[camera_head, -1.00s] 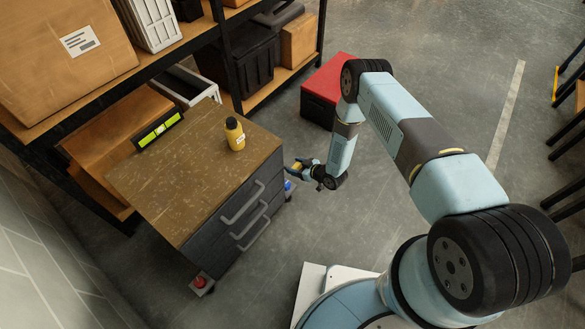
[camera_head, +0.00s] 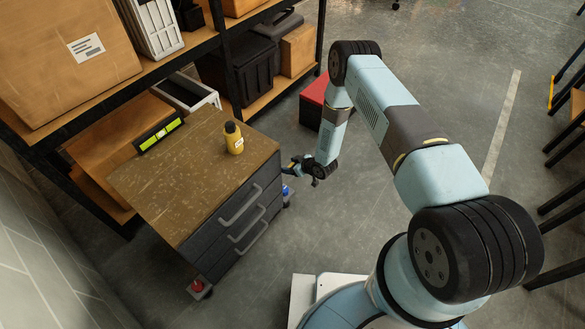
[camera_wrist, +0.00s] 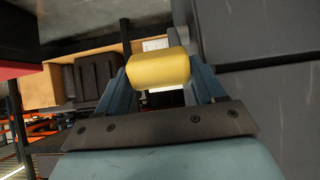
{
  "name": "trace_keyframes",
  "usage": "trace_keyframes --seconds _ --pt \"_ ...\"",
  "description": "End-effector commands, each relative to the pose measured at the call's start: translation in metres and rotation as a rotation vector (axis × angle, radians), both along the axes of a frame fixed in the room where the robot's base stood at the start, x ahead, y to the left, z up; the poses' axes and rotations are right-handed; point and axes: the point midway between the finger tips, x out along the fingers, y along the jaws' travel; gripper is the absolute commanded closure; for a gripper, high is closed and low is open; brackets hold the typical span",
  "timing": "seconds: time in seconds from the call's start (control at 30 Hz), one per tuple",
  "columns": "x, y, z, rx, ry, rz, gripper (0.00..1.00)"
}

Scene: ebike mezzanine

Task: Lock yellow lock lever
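My gripper (camera_head: 297,164) is low beside the right side of the dark drawer cabinet (camera_head: 240,222), near its front right corner. In the wrist view a smooth yellow cylinder (camera_wrist: 158,69) lies across my blue fingers, with no gap visible at either side. My gripper (camera_wrist: 158,80) appears shut on it. I cannot tell whether this yellow cylinder is the lock lever. No other yellow lever can be made out. A red part (camera_head: 198,286) shows at the cabinet's front left foot and a blue part (camera_head: 286,191) at its front right foot.
A yellow bottle (camera_head: 234,138) with a black cap stands on the wooden cabinet top. Shelving with boxes and a black crate (camera_head: 240,68) is behind. A red-lidded box (camera_head: 315,90) stands on the floor beyond my arm.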

Motion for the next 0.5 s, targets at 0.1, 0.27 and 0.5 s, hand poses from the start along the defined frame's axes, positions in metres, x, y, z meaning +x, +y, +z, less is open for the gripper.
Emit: trace_keyframes --seconds 0.1,0.27,0.5 --pt "0.0024 0.0011 0.0017 0.002 -0.004 0.000 0.30" --pt "0.0003 0.0016 0.0007 0.001 -0.002 0.002 0.30" --pt "-0.0039 -0.0044 0.0055 0.001 0.001 0.002 0.30"
